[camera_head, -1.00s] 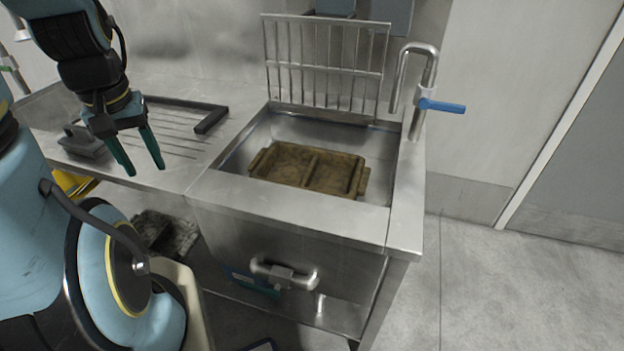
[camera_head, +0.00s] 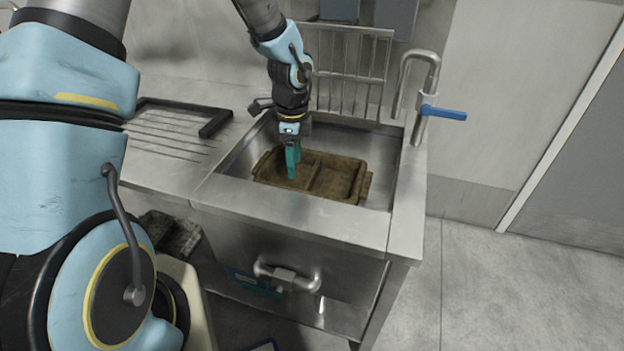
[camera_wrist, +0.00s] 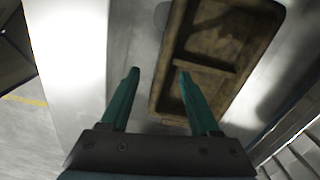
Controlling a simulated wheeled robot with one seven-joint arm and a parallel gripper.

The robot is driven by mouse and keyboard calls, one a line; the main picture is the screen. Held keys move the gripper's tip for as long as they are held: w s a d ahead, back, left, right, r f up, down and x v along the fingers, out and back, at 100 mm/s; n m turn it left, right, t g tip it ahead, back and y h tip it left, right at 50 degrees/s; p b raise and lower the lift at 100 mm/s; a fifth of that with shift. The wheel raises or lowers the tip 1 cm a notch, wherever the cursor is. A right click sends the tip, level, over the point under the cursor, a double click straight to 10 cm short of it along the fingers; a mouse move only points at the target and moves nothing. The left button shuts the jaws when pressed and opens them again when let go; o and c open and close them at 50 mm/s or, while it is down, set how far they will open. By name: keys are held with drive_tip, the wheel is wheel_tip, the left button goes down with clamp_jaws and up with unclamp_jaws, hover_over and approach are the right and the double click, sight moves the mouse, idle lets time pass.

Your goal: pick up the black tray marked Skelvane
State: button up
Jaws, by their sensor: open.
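In the head view a brown, dirty-looking divided tray (camera_head: 337,180) lies in the sink basin. No black tray and no Skelvane marking can be made out. My gripper (camera_head: 292,176) points down over the tray's left part, with green fingers that overlap in this view. The left finger is over bare metal. I cannot tell whether a finger touches the tray.
The steel sink (camera_head: 290,215) has a raised front rim. An upright rack (camera_head: 350,70) stands behind it and a tap with a blue lever (camera_head: 442,112) at its right. A ribbed drainboard (camera_head: 170,140) with a black frame lies at the left. Floor at right is clear.

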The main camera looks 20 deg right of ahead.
sight(308, 192)
drive_tip(key=shift+s+d+f+m, duration=0.25)
drive_tip(key=shift+d+f+m, duration=0.2)
drive_tip(key=shift+d, duration=0.15)
drive_tip(key=shift+s+d+f+m, duration=0.2)
drive_tip(key=shift+d+f+m, duration=0.25)
drive_tip(key=shift+d, duration=0.15)
wheel_tip(308, 192, down, 4)
drive_tip(key=shift+d+f+p, duration=0.1)
drive_tip(key=shift+f+p, duration=0.15)
drive_tip(key=shift+p, duration=0.05)
drive_tip(key=shift+d+f+p, duration=0.15)
drive_tip(key=shift+f+p, duration=0.35)
drive_tip(key=shift+f, duration=0.95)
drive_tip(key=shift+d+f+p, duration=0.1)
drive_tip(key=shift+f+p, duration=0.35)
drive_tip(key=shift+f, duration=1)
clamp_jaws()
